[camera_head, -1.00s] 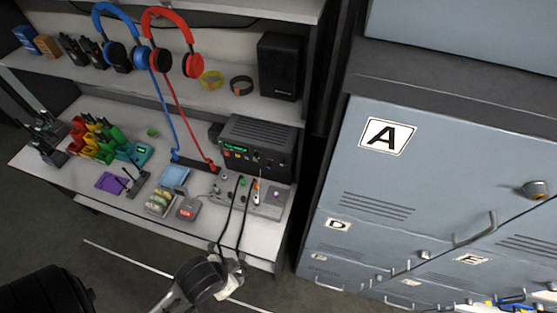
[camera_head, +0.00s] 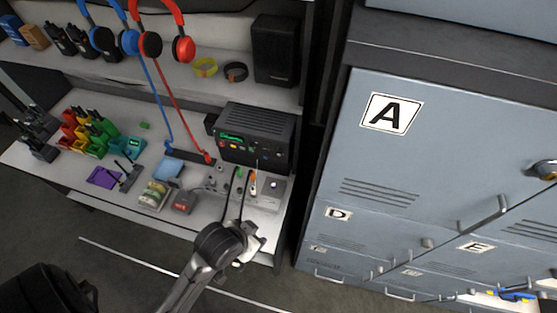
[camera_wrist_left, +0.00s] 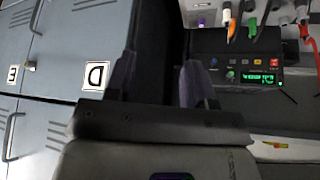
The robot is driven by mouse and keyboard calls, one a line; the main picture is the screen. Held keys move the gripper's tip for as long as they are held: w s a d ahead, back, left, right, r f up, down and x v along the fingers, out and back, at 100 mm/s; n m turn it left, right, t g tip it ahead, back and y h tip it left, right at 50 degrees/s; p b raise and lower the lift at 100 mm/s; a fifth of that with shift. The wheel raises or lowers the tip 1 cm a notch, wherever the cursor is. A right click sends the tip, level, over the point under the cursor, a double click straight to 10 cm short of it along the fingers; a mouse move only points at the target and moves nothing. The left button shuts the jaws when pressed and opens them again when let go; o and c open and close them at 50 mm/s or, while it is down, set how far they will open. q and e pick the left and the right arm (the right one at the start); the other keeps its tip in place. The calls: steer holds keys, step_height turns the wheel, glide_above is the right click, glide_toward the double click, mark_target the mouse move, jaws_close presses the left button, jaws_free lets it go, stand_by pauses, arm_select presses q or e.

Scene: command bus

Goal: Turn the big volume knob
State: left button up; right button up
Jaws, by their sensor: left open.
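The black radio unit (camera_head: 254,136) stands at the right end of the desk, with a lit green display and small coloured buttons on its front. Its front also shows in the left wrist view (camera_wrist_left: 245,85), upside down. My right gripper does not show.
Cables with coloured plugs (camera_head: 240,178) and a grey panel (camera_head: 268,195) lie between the gripper and the radio. Grey lockers (camera_head: 400,170) stand close on the right. A speaker (camera_head: 275,50) and hanging headphones (camera_head: 180,45) are above.

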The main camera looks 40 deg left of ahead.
arm_select(q)
steer(key=w+d+f+n+h+b, duration=0.1)
steer(key=w+f+n+h+b, duration=0.1)
steer(key=w+f, duration=0.6)
steer(key=n+t+y, duration=0.6)
steer(key=t+y, duration=0.4)
glide_toward(279, 155)
steer(key=b+x, duration=0.1)
steer(key=x, duration=0.8)
steer(key=shift+w+r, duration=0.1)
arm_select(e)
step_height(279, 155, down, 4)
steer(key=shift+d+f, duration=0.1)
arm_select(q)
steer(key=shift+c, duration=0.5)
jaws_close()
steer(key=shift+n, duration=0.3)
